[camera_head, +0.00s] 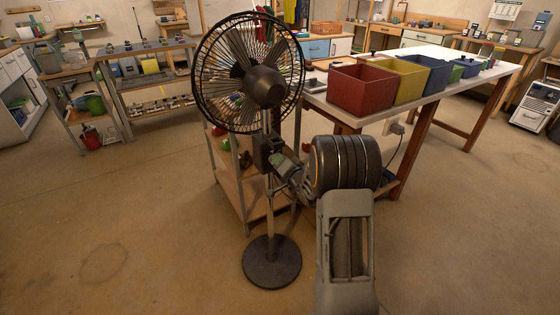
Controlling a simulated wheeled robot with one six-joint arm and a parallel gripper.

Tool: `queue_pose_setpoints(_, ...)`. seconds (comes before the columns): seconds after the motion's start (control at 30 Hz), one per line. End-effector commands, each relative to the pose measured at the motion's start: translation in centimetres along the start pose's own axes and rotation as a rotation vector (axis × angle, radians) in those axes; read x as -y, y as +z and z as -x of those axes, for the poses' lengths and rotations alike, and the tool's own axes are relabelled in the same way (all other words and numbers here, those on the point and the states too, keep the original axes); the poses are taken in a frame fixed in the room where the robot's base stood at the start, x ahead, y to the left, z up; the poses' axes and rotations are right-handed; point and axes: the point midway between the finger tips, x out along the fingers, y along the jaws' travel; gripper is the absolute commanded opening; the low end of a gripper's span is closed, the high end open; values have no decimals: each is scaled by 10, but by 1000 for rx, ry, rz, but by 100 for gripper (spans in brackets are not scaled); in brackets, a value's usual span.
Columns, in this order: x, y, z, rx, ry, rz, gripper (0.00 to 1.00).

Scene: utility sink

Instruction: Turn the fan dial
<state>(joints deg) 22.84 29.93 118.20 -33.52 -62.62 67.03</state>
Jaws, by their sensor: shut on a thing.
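A dark pedestal fan (264,88) stands upright in the middle of the view, with a wire cage, a pole and a round base (272,262). A dark control box (265,148) is on its pole below the cage. My gripper (277,161) is at the right side of this box, with its fingertips against it and shut on the fan dial. The dial itself is small and hidden behind the fingers, so its setting cannot be made out. My arm comes in from the lower right.
A metal shelf cart (234,178) stands close behind the fan. A long table (425,96) at right bears red (361,89), yellow (399,82) and blue bins (425,74). Open floor (120,235) lies at left and front.

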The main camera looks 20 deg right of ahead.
Motion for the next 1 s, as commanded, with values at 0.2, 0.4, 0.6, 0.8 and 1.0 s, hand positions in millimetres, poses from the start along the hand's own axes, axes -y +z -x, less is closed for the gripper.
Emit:
queue_pose_setpoints(0.2, 0, 1, 0, 3, 1, 0, 28)
queue_pose_setpoints(0.4, 0, 1, 0, 1, 0, 1, 43)
queue_pose_setpoints(0.6, 0, 0, 1, 1, 0, 1, 43)
queue_pose_setpoints(0.8, 0, -1, 20, 0, 3, 1, 43)
queue_pose_setpoints(1.0, 0, -1, 60, -2, 3, 0, 43)
